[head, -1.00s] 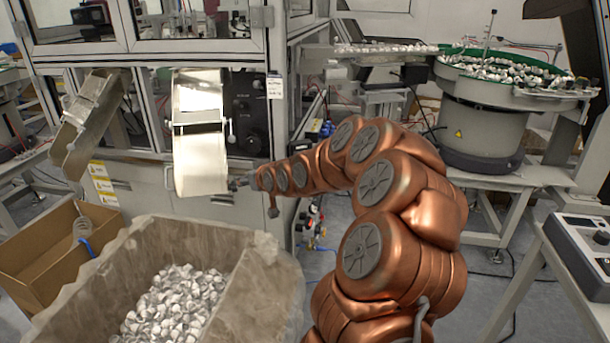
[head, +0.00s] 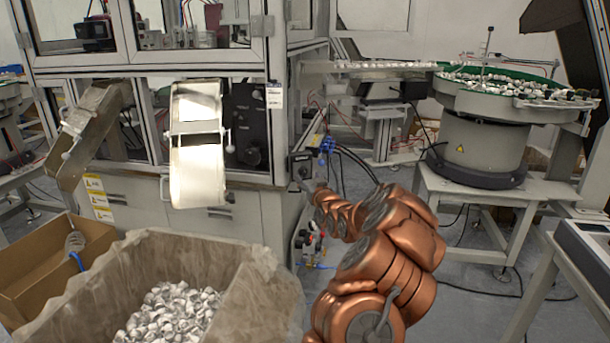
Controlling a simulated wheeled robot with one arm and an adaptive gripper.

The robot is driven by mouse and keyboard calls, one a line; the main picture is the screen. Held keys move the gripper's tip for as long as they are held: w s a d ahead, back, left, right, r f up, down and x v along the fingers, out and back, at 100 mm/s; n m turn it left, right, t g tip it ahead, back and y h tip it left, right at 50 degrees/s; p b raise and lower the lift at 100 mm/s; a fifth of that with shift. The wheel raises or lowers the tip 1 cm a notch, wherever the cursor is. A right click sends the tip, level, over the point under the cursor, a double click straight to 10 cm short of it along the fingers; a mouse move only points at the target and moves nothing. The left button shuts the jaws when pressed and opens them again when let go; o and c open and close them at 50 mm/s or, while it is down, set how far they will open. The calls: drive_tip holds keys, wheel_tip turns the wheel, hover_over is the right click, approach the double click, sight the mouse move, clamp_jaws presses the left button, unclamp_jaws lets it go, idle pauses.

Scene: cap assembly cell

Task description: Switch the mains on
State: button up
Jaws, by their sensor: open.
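My copper arm reaches up from the bottom right. Its gripper (head: 304,183) is small in the picture, at the machine's right front corner, just below a small grey box with a dark face (head: 299,163). The gripper is open, and I see nothing held in it. I cannot tell whether it touches the box. A dark panel (head: 247,110) with round knobs is on the machine front, left of the gripper and right of the pale chute. No label shows which control is the mains switch, and its position cannot be read.
A pale chute (head: 197,165) and a metal chute (head: 82,150) hang from the machine front. A lined bin (head: 240,300) of white caps and a cardboard box (head: 35,275) stand before it. A bowl feeder (head: 485,130) is at the right, and a control box (head: 590,245) is at the right edge.

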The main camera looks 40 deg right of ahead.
sight(304, 173)
drive_tip(key=x, duration=0.3)
drive_tip(key=shift+w+d, duration=0.3)
drive_tip(key=shift+w, duration=0.4)
drive_tip(key=shift+c, duration=0.2)
clamp_jaws()
drive_tip(key=shift+r, duration=0.1)
